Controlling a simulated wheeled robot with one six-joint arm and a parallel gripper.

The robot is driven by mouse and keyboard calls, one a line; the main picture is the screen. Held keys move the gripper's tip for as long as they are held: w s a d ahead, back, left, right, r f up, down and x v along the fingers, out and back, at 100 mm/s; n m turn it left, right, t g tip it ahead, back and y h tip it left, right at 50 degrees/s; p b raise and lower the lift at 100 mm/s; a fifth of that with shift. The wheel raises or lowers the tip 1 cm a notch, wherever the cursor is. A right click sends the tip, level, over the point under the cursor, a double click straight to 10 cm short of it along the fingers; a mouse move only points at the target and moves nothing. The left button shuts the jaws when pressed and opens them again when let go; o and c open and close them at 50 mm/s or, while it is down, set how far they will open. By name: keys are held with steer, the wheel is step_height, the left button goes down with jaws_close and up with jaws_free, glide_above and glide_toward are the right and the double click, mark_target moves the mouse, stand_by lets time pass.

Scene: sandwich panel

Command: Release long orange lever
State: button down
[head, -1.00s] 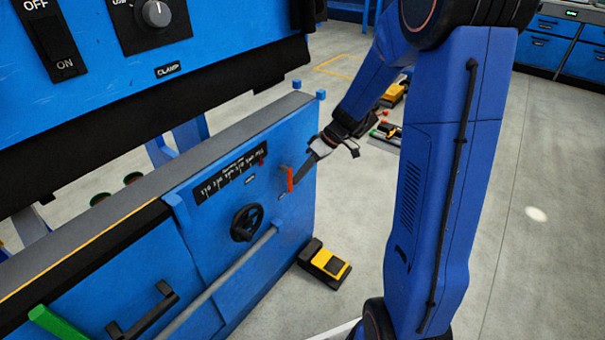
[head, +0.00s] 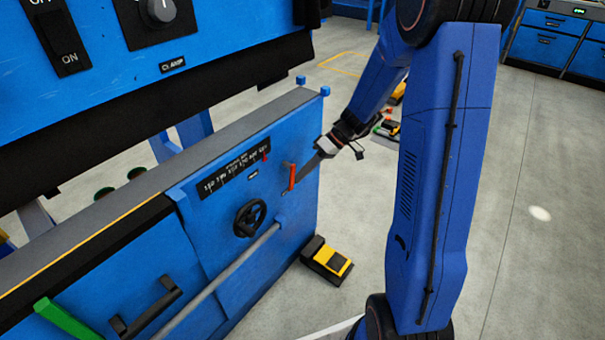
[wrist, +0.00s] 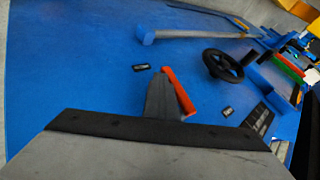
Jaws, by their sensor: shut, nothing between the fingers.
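The long orange lever (head: 291,177) stands nearly upright, slightly tilted, on the blue machine front (head: 270,250), near its right end. In the wrist view the orange lever (wrist: 178,90) runs at a slant just right of my fingers. My gripper (head: 300,178) is at the lever from the right side, with its fingers shut and nothing between them. In the wrist view my gripper (wrist: 163,80) appears as a grey finger close beside the lever. I cannot tell whether it touches. The lever's lower part is partly hidden by the fingers in the wrist view.
A black handwheel (head: 250,218) and a grey bar (head: 220,280) are left of and below the lever. A black scale plate (head: 233,167) is at upper left. A green lever (head: 66,318) is far left. A yellow-black pedal (head: 327,261) stands on open floor.

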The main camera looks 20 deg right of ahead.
steer(key=shift+s+a+f+m+g+y, duration=0.2)
steer(key=shift+g+y, duration=0.1)
steer(key=shift+y, duration=0.3)
steer(key=shift+s+a+f+m+g+y, duration=0.1)
steer(key=shift+a+f+g+y, duration=0.15)
steer(key=shift+y, duration=0.35)
steer(key=y, duration=0.1)
steer(key=s+a+m+g+y, duration=0.1)
steer(key=y, duration=0.1)
steer(key=shift+a, duration=0.25)
steer(key=shift+s+a+r+g+y, duration=0.15)
steer(key=shift+s+a, duration=0.15)
steer(key=shift+a, duration=0.15)
steer(key=shift+s+a+r+g+y, duration=0.15)
steer(key=shift+s+a, duration=0.1)
steer(key=shift+a, duration=0.2)
steer(key=shift+s+a+r, duration=0.3)
steer(key=shift+a+r, duration=0.05)
steer(key=shift+a, duration=0.15)
steer(key=shift+w+d+f, duration=0.15)
steer(key=shift+f, duration=0.4)
glide_toward(290, 187)
steer(key=f, duration=0.4)
steer(key=shift+s+d+f, duration=0.3)
steer(key=shift+s+f, duration=0.1)
